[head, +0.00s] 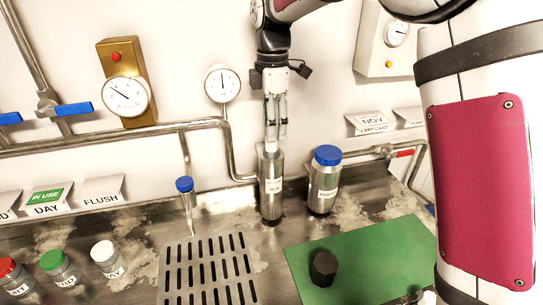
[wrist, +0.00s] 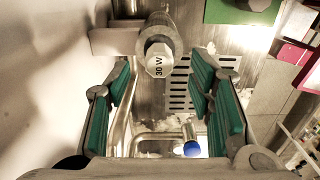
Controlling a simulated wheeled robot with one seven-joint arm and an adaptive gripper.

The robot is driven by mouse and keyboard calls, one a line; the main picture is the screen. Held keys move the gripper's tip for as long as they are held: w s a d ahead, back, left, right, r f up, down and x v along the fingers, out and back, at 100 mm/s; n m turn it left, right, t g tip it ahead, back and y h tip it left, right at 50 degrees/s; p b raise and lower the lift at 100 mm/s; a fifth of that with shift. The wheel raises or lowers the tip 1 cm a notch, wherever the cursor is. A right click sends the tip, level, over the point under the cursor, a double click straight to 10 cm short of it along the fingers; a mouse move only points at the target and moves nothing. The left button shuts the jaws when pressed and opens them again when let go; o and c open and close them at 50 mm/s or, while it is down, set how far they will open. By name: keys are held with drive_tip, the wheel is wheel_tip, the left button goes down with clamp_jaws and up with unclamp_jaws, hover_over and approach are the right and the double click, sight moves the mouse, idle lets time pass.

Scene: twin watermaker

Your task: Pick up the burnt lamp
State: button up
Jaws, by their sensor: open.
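A pale hexagonal end marked "30 W" (wrist: 158,62), which looks like the lamp's end, faces the camera in the wrist view. It sits in the top of an upright metal cylinder with a white label (head: 271,190). How much of the lamp is inside the cylinder is hidden, and I cannot tell from its look whether it is burnt. My gripper (head: 276,138) points down above the cylinder. In the wrist view its green-padded fingers (wrist: 161,75) are open, with the marked end between them and gaps on both sides.
A blue-capped jar (head: 324,182) stands close right of the cylinder. A blue-topped tube (head: 187,200) is to its left. A black hexagonal piece (head: 323,268) lies on a green mat (head: 375,252). A slotted drain (head: 209,270) is in front; pipes (head: 110,137) run behind.

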drive_tip(key=shift+a+f+p, duration=0.15)
drive_tip(key=shift+f+p, duration=0.45)
drive_tip(key=shift+f, duration=1.55)
clamp_jaws()
drive_tip(key=shift+r, duration=0.1)
wheel_tip(320, 180, up, 18)
drive_tip(key=b, duration=0.3)
drive_tip(key=shift+b, duration=0.3)
